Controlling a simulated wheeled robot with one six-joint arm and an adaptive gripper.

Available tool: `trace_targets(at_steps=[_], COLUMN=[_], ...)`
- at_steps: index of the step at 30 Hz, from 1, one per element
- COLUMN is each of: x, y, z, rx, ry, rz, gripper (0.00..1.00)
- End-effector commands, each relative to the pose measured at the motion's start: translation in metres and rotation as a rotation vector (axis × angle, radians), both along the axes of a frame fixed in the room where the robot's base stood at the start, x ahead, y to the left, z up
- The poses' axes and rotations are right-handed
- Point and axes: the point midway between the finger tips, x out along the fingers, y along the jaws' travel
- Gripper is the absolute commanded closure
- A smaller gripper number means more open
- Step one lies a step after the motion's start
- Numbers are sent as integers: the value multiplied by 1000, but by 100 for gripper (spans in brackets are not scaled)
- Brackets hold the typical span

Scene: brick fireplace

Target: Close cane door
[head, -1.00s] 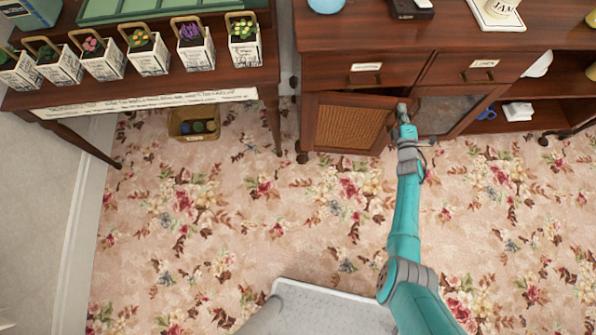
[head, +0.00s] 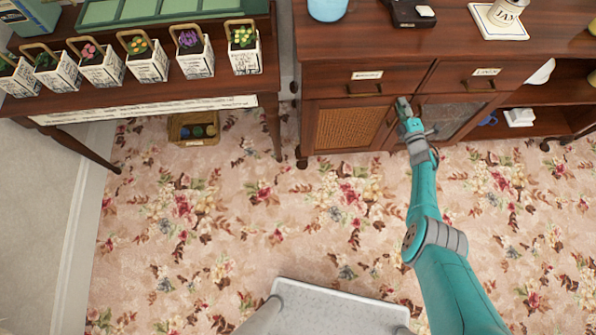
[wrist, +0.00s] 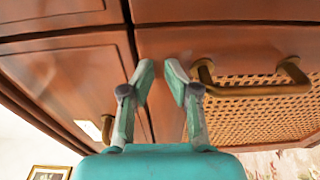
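The cane door (head: 347,127) is the lower left door of the dark wood cabinet. In the head view it looks flush, or nearly flush, with the cabinet front. Its woven cane panel (wrist: 265,112) and brass handle (wrist: 250,87) show at the right of the wrist view. My gripper (head: 402,101) is at the door's upper right corner. In the wrist view my gripper's two fingertips (wrist: 160,68) stand a narrow gap apart with nothing between them, left of the handle. Whether they touch the door cannot be told.
A drawer with a label (head: 367,75) sits above the door. A glass-fronted door (head: 455,118) stands to its right. A basket (head: 194,128) lies under the plant table at left. The flowered carpet (head: 250,220) in front is clear.

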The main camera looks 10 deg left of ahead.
Motion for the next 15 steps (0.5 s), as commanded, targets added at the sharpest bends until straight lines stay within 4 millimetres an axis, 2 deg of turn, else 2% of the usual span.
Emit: trace_targets(at_steps=[1, 3, 4, 15], x=[13, 13, 13, 13], y=[5, 5, 5, 5], z=[15, 15, 15, 17], rx=[-11, -12, -12, -9], ry=[-16, -17, -18, -23], rz=[6, 6, 6, 8], gripper=[100, 96, 100, 100])
